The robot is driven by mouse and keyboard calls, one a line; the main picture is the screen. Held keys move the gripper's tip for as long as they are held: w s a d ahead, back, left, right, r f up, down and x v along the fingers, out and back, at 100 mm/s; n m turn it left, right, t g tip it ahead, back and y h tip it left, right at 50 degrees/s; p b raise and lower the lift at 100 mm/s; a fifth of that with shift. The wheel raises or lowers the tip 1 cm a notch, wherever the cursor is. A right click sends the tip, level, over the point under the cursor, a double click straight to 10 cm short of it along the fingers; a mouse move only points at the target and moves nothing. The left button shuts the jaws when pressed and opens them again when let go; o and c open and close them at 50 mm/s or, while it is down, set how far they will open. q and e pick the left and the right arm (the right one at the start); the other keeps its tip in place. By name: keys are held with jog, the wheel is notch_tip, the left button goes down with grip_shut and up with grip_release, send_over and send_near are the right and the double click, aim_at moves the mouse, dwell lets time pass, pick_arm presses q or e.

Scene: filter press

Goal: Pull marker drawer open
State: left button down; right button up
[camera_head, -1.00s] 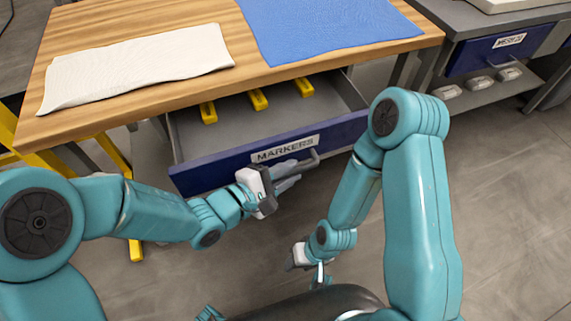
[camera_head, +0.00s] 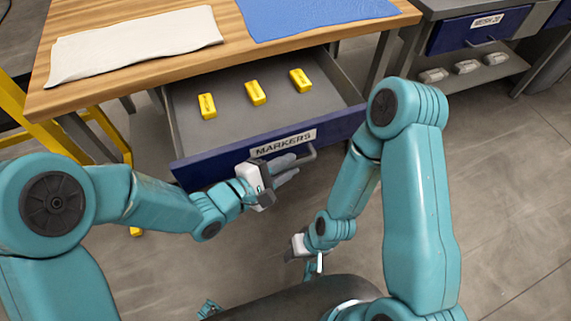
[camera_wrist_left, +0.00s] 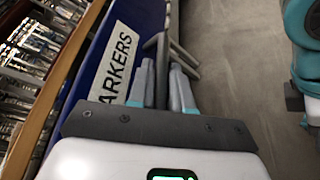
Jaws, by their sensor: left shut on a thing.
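The marker drawer (camera_head: 290,107) under the wooden bench stands pulled out, its grey inside open to view. Its blue front bears a white "MARKERS" label (camera_head: 283,143) and a grey bar handle (camera_head: 308,155). Three yellow blocks (camera_head: 255,92) lie in a row inside. My left gripper (camera_head: 289,168) is at the drawer front, shut on the handle. The left wrist view shows its fingers (camera_wrist_left: 166,86) at the handle (camera_wrist_left: 178,48), beside the label (camera_wrist_left: 118,60). My right gripper (camera_head: 300,246) hangs low over the floor, away from the drawer; its jaws are too small to read.
A white cloth (camera_head: 135,45) and a blue cloth (camera_head: 315,12) lie on the bench top (camera_head: 72,92). A grey bench with a blue drawer (camera_head: 478,30) and several pale items on its shelf (camera_head: 440,84) stands at right. The floor (camera_head: 500,190) at right is clear.

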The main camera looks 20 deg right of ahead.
pick_arm(q)
jog(key=shift+w, duration=0.1)
dwell(0.3)
jog(key=c, duration=1.4)
grip_release()
jog(key=shift+a+r, duration=0.1)
jog(key=shift+a, duration=0.2)
jog(key=p+v, duration=0.8)
jog(key=v, duration=0.7)
jog(key=shift+s+a, duration=0.3)
